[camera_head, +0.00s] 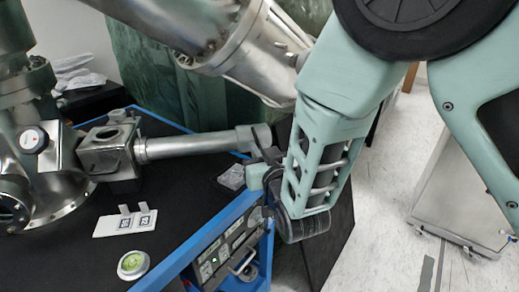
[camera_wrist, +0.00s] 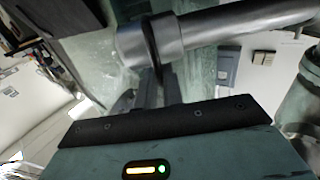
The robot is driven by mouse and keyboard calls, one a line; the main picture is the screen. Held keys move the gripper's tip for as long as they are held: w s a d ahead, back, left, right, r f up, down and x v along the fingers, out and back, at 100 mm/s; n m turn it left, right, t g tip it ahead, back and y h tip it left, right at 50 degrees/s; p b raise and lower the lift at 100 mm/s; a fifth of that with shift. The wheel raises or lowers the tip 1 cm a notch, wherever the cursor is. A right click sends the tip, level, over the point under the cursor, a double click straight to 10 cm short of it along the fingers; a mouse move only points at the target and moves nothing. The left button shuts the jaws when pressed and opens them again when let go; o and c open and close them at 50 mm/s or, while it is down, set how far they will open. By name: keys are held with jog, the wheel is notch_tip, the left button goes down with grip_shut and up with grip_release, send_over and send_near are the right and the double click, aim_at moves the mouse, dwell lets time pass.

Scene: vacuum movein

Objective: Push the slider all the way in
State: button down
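The slider (camera_head: 190,146) is a grey metal tube with a thicker collar at its right end. It runs out level from a square metal block (camera_head: 108,155) on the left. In the wrist view the slider (camera_wrist: 245,20) crosses the top, with its collar and a dark ring near the middle. My gripper (camera_head: 262,160) is at the slider's right end, just below the collar. In the wrist view my gripper's fingers (camera_wrist: 160,88) are close together, below the dark ring. I cannot tell whether they grip it, as the contact is hidden.
A black table (camera_head: 75,258) with blue edges carries the metal apparatus. A white tag card (camera_head: 125,222) and a round green-faced gauge (camera_head: 133,264) lie on it. A control panel (camera_head: 225,250) is on the table's front side. A grey cabinet (camera_head: 465,190) stands at right.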

jog(key=s+a+b, duration=0.1)
jog(key=s+a, duration=0.1)
jog(key=a, duration=0.8)
jog(key=s+a+b, duration=0.1)
jog(key=s+a, duration=0.1)
jog(key=a, duration=0.8)
jog(key=shift+a, duration=0.25)
jog(key=c, duration=1.5)
grip_release()
jog(key=v, duration=1.7)
jog(key=shift+s+d+b, duration=0.1)
jog(key=shift+s+b, duration=0.1)
jog(key=shift+b, duration=0.2)
